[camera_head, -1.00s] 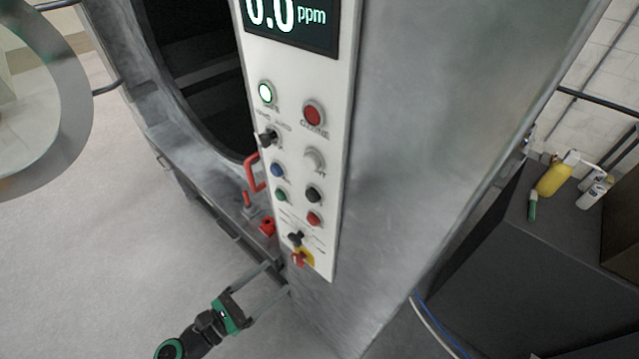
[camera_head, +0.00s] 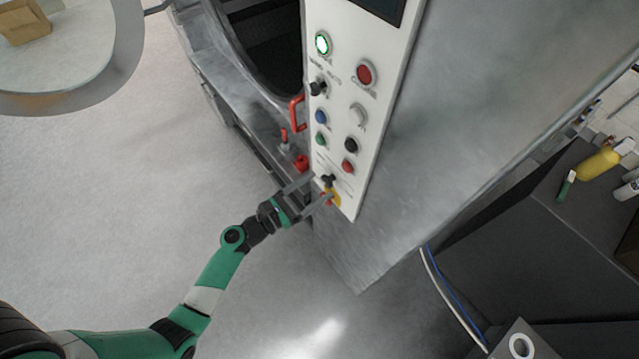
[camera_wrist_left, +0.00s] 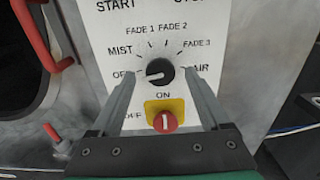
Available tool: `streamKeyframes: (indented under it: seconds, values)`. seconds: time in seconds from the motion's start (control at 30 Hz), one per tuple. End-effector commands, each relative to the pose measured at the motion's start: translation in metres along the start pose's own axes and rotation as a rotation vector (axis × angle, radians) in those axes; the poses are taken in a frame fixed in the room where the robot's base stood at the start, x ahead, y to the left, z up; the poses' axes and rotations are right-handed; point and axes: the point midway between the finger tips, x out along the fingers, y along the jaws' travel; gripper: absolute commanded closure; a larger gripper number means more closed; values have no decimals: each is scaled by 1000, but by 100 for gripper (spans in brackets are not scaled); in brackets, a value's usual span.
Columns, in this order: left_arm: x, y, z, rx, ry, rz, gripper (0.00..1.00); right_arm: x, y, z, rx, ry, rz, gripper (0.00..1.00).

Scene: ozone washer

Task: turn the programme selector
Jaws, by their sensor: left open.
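The programme selector (camera_wrist_left: 160,72) is a round black knob on the white control panel (camera_head: 338,120). Labels from MIST through FADE 1, FADE 2 and FADE 3 to AIR curve around it. Its pale pointer mark points left, toward a partly hidden label. In the head view the selector (camera_head: 328,180) is small, near the panel's lower end. My left gripper (camera_head: 321,188) is open at the panel's lower end. In the left wrist view its fingers (camera_wrist_left: 160,77) lie to either side of the knob, with gaps visible. My right gripper is not in view.
A red main switch on a yellow plate (camera_wrist_left: 165,113) sits just below the selector, between my fingers. A red handle (camera_head: 297,114) sticks out left of the panel. Several buttons and another black knob (camera_head: 318,87) lie above. Cables (camera_head: 440,290) run down at right.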

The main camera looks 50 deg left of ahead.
Motion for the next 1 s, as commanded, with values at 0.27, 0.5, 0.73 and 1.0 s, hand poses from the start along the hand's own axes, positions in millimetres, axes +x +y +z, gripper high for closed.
streamKeyframes:
  seconds: [0.27,0.5,0.73,1.0]
  values:
    - [18,0,0,0,0,1,21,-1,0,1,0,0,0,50]
    - [17,0,0,0,0,1,37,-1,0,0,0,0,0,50]
    - [17,0,0,0,0,1,78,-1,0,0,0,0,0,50]
    - [17,0,0,3,0,1,100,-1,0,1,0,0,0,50]
